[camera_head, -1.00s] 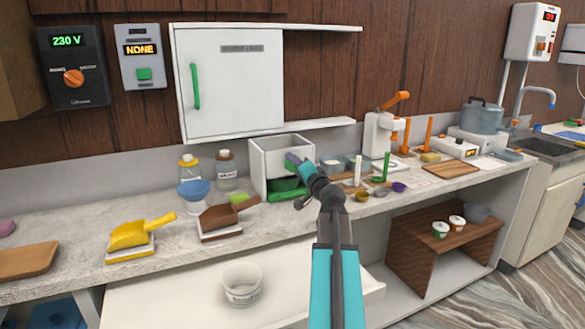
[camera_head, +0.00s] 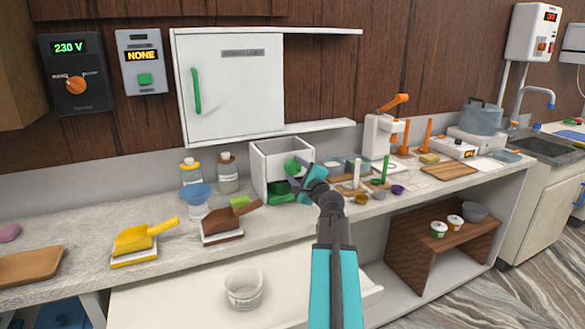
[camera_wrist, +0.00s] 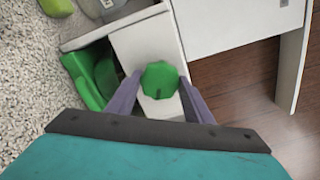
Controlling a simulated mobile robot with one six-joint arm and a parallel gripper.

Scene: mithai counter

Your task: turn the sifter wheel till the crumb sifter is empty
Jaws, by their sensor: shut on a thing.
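The crumb sifter is a white, open-topped box (camera_head: 282,150) on the counter, below the white wall cabinet. Its round green wheel (camera_head: 292,167) is on the front, and a green tray (camera_head: 279,193) sits low in the front opening. In the wrist view the wheel (camera_wrist: 160,78) lies between my two grey fingers, and the green tray (camera_wrist: 88,78) shows to the left. My gripper (camera_wrist: 160,84) is shut on the wheel. Whether crumbs are left in the box cannot be seen.
A brown scoop (camera_head: 228,218) and a yellow scoop (camera_head: 140,238) lie on the counter to the left. Jars (camera_head: 228,174) stand behind them. Small bowls (camera_head: 397,190) and upright posts (camera_head: 386,168) crowd the right side.

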